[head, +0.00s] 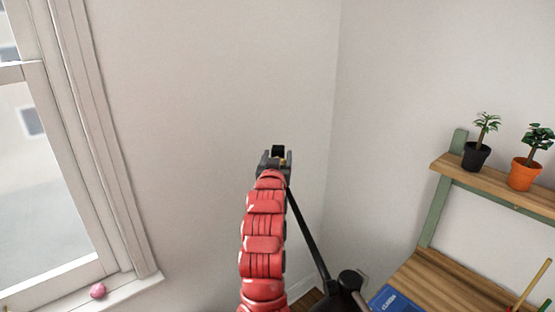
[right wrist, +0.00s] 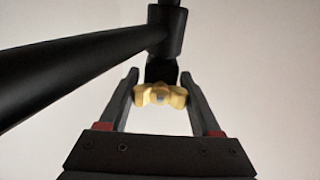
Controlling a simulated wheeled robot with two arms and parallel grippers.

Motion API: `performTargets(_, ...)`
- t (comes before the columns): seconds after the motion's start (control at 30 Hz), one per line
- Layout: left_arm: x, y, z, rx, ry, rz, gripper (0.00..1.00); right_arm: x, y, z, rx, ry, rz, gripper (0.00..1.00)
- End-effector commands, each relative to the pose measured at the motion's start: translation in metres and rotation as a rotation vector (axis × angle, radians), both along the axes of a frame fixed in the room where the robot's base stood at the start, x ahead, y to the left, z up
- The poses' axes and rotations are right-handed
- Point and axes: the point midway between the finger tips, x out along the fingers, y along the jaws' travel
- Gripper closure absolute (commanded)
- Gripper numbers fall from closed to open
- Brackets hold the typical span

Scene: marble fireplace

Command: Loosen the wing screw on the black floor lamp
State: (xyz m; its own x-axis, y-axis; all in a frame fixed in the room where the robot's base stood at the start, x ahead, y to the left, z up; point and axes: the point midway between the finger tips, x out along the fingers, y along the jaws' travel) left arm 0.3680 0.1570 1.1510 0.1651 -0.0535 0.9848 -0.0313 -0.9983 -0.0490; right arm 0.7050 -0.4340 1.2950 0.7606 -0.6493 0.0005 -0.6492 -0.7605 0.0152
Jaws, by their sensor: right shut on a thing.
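The wing screw (right wrist: 160,95) is yellow, brass-like, and sits at the joint of the black floor lamp (right wrist: 85,72) in the right wrist view. My right gripper (right wrist: 160,84) has one finger on each side of it and is shut on it. In the head view my right gripper (head: 275,154) is at the top end of my red arm, with a small yellowish bit showing between its fingers. The lamp's black arm (head: 308,238) slopes down to the right from there to a dark head. My left gripper is not in view.
A window with a pink round object (head: 98,291) on its sill (head: 120,292) is at the left. A wooden shelf (head: 500,182) at the right holds a black pot (head: 476,156) and an orange pot (head: 525,173). Below is a wooden desk (head: 450,285) with a blue book (head: 392,298).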

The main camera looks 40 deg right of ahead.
Motion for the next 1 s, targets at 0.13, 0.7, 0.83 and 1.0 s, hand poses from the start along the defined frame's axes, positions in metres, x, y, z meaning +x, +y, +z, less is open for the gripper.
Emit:
performTargets(0.13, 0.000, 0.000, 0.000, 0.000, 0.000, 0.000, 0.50, 0.000, 0.000, -0.001, 0.000, 0.004, -0.001, 0.28)
performTargets(0.7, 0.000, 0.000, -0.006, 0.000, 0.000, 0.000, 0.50, -0.007, 0.007, -0.002, 0.000, -0.001, 0.000, 0.05)
performTargets(0.83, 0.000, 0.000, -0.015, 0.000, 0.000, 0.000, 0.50, -0.024, 0.021, -0.004, 0.000, -0.004, 0.002, 0.05)
performTargets(1.0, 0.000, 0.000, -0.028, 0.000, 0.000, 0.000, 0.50, -0.050, 0.045, -0.003, -0.002, -0.004, 0.003, 0.05)
